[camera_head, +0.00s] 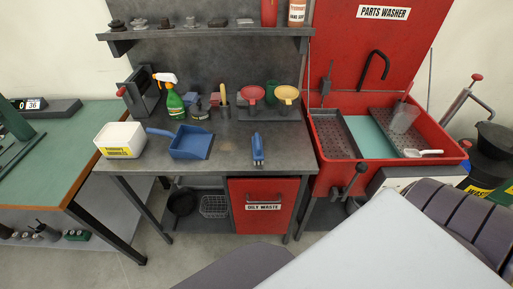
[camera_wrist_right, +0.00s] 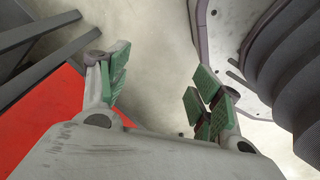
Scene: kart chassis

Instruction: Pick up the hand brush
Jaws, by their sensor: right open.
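A blue hand brush (camera_head: 258,148) lies on the grey workbench (camera_head: 228,168), near its front edge and right of the middle. Its long side runs front to back. A blue dustpan (camera_head: 190,142) lies apart from it on the left, its handle pointing left. My right gripper (camera_wrist_right: 160,88) shows in the right wrist view with its green-padded fingers spread and nothing between them. The brush is not in that view. My right gripper's fingers do not show in the head view. My left gripper is in neither view.
A white box (camera_head: 120,140), a spray bottle (camera_head: 174,103) and red and yellow funnels (camera_head: 286,94) stand on the bench around the dustpan and brush. A red parts washer (camera_head: 322,150) adjoins the bench on the right. Bench surface around the brush is clear.

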